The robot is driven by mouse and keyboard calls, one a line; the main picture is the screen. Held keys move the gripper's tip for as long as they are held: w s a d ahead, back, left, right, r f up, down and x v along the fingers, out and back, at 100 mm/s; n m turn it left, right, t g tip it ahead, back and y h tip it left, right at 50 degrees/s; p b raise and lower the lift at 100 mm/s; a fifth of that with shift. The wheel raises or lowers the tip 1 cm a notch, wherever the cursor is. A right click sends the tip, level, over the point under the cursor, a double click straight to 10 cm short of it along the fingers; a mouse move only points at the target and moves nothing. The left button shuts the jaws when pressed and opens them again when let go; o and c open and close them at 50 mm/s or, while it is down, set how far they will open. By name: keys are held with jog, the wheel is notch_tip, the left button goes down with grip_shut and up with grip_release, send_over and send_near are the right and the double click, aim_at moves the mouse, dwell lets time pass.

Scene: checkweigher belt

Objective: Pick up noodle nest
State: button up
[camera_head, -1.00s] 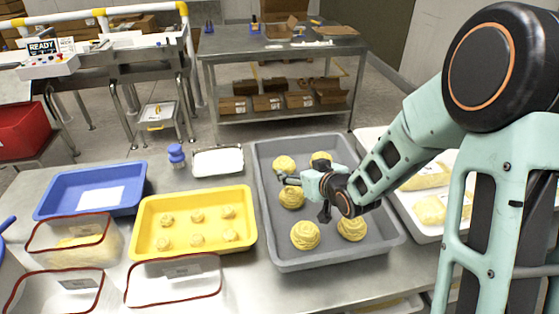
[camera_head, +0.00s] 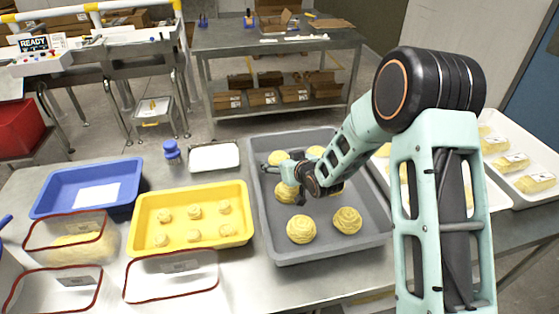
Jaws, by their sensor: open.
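Several yellow noodle nests sit in the grey tray (camera_head: 290,250). Two whole nests show at the front, one at left (camera_head: 301,229) and one at right (camera_head: 347,220). Another nest (camera_head: 285,193) lies just below my gripper in the picture and is partly covered by it. One nest (camera_head: 278,158) is at the back left, and one at the back right (camera_head: 315,151) is partly hidden by my arm. My gripper (camera_head: 272,178) is open over the left half of the tray and empty. I cannot tell whether it touches a nest.
A yellow tray (camera_head: 190,247) with small nests stands left of the grey tray, with a blue tray (camera_head: 125,202) farther left. Clear red-rimmed bins (camera_head: 172,283) stand in front. A white tray (camera_head: 213,157) and blue-capped bottle (camera_head: 171,150) are behind. White trays (camera_head: 522,179) with packs lie right.

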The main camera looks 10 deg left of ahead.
jog(key=c, duration=1.3)
jog(key=shift+w, duration=0.1)
jog(key=shift+r, duration=0.1)
